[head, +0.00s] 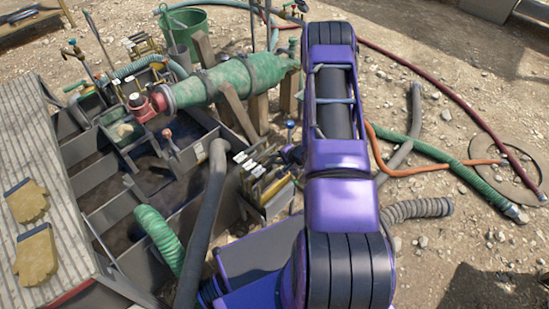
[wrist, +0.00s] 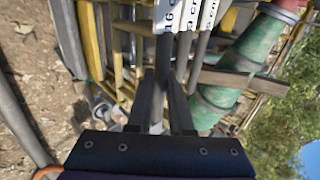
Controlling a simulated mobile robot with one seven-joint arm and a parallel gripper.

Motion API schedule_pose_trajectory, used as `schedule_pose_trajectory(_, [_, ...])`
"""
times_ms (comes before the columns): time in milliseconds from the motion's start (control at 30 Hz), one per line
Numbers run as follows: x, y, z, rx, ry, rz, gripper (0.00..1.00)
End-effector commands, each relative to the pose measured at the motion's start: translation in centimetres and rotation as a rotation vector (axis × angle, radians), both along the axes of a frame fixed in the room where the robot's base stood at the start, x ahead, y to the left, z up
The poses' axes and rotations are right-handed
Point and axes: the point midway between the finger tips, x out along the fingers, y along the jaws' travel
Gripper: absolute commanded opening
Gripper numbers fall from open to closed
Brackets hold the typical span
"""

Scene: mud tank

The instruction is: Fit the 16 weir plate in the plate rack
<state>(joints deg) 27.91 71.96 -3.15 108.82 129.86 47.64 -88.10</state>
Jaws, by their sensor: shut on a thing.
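The 16 weir plate (wrist: 167,18) shows in the wrist view as a pale label reading "16" at the end of a dark stem. My gripper (wrist: 164,75) is shut on that stem, one black finger on each side. The plate rack (head: 277,205) stands in the middle of the head view, holding several plates with white tags and yellow parts. In the wrist view more labelled plates (wrist: 187,42) stand right of the 16 plate. My arm hides most of the gripper in the head view. I cannot tell how deep the 16 plate sits in the rack.
A mud tank with grey compartments (head: 95,175) lies left of the rack. A green pump body (head: 235,78) on wooden supports stands behind it. A dark pipe (head: 205,225) runs close on the rack's left. Hoses (head: 425,150) cross the gravel at right.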

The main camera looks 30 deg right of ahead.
Motion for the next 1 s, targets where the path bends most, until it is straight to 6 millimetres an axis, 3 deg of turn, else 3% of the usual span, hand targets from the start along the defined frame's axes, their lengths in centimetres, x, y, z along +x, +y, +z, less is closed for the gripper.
schedule_pose_trajectory(600, [0.06, 0.0, -0.84, 0.001, -0.002, 0.0, 0.0])
schedule_pose_trajectory(633, [0.07, 0.0, -0.81, 0.0, -0.002, -0.001, 0.24])
schedule_pose_trajectory(800, [0.05, 0.0, -0.81, 0.0, -0.001, 0.0, 0.54])
schedule_pose_trajectory(1000, [-0.06, 0.0, -0.93, -0.001, 0.002, 0.0, 0.54])
